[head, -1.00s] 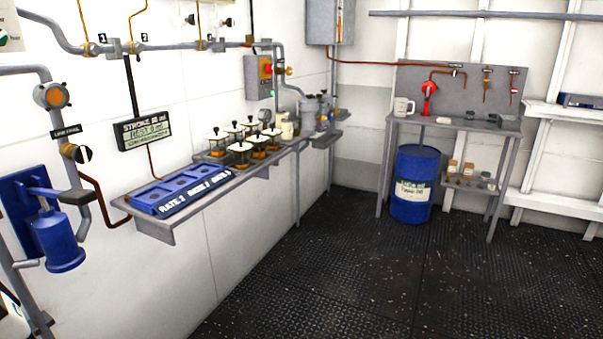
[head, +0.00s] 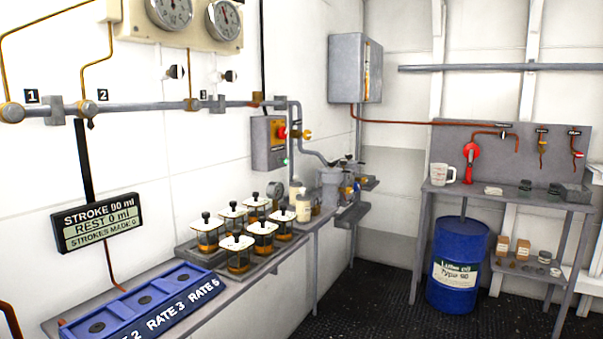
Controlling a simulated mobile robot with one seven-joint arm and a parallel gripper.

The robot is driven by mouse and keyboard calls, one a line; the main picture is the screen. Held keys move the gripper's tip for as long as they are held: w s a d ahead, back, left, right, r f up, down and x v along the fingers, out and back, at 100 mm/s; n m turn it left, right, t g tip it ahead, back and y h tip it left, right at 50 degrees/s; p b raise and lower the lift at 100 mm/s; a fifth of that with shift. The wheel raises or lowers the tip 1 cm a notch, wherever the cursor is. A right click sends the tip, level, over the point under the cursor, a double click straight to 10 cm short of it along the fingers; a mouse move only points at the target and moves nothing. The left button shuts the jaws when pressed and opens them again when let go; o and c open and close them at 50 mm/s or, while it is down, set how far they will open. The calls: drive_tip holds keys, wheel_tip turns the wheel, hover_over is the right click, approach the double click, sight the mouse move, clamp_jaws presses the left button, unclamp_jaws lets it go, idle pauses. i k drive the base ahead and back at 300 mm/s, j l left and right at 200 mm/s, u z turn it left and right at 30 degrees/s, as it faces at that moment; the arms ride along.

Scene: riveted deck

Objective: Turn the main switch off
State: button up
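A grey switch box (head: 264,145) is fixed to the left wall below the pipe, near the middle of the head view. It has a yellow plate with a red knob (head: 282,132) and a small green button or lamp (head: 285,161) under it. No other switch is clearly visible, and no label on the box can be read. The knob's position is too small to tell. My gripper is not in view.
A wall shelf below holds a blue rate tray (head: 150,308) and several lidded jars (head: 238,250). A larger grey cabinet (head: 350,68) hangs right of the switch box. A blue drum (head: 459,262) stands under the back bench. Dark floor (head: 370,305) is clear before the shelf.

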sight(281, 133)
drive_tip(key=i+j, duration=0.15)
drive_tip(key=i, duration=0.15)
drive_tip(key=i+j, duration=0.15)
drive_tip(key=i+z, duration=0.3)
drive_tip(key=i, duration=1.35)
